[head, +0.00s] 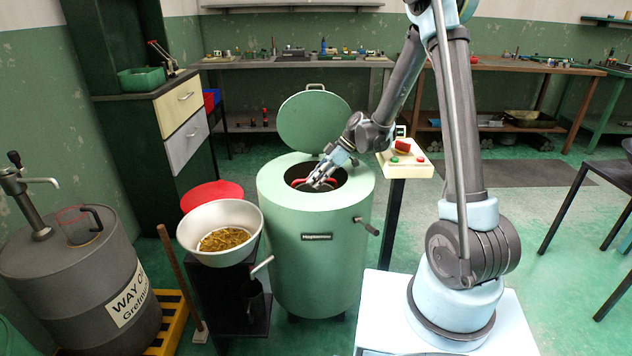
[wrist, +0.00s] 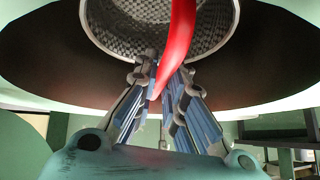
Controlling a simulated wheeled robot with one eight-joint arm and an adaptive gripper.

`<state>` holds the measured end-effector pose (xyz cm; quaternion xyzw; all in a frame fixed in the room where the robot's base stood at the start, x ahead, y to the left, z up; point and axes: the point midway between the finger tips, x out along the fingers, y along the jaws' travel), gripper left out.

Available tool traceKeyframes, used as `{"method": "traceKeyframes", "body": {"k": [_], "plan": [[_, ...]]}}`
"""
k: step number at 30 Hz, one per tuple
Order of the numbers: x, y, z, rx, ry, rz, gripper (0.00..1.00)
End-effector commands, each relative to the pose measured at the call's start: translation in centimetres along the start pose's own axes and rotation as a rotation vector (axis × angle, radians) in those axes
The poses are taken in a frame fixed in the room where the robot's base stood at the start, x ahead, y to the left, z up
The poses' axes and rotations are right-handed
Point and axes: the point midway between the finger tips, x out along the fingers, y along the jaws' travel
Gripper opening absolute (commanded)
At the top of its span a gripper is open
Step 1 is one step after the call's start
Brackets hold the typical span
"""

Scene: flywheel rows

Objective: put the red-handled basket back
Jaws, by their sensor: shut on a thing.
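The red handle (wrist: 180,42) arches up from a grey mesh basket (wrist: 125,22) in the wrist view. My gripper (wrist: 162,78) is shut on this handle. In the head view my gripper (head: 320,181) is at the mouth of the green drum (head: 305,265), and a bit of the red handle (head: 298,183) shows beside it. The basket is within the round opening of the drum as seen from the wrist. How deep it sits, and whether it touches the bottom, I cannot tell. The drum's round lid (head: 314,120) stands open behind it.
A white bowl of yellow bits (head: 222,236) stands on a dark stand left of the drum, with a red bowl (head: 212,194) behind it. A control box (head: 405,160) on a post is at the drum's right. A dark barrel (head: 75,280) is far left.

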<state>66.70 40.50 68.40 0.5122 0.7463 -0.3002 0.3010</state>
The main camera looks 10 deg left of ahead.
Motion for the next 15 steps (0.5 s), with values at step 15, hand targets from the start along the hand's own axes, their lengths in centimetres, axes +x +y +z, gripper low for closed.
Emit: {"method": "traceKeyframes", "body": {"k": [15], "plan": [[0.22,-0.12,-0.1,-0.003,-0.003,-0.003,0.31]]}}
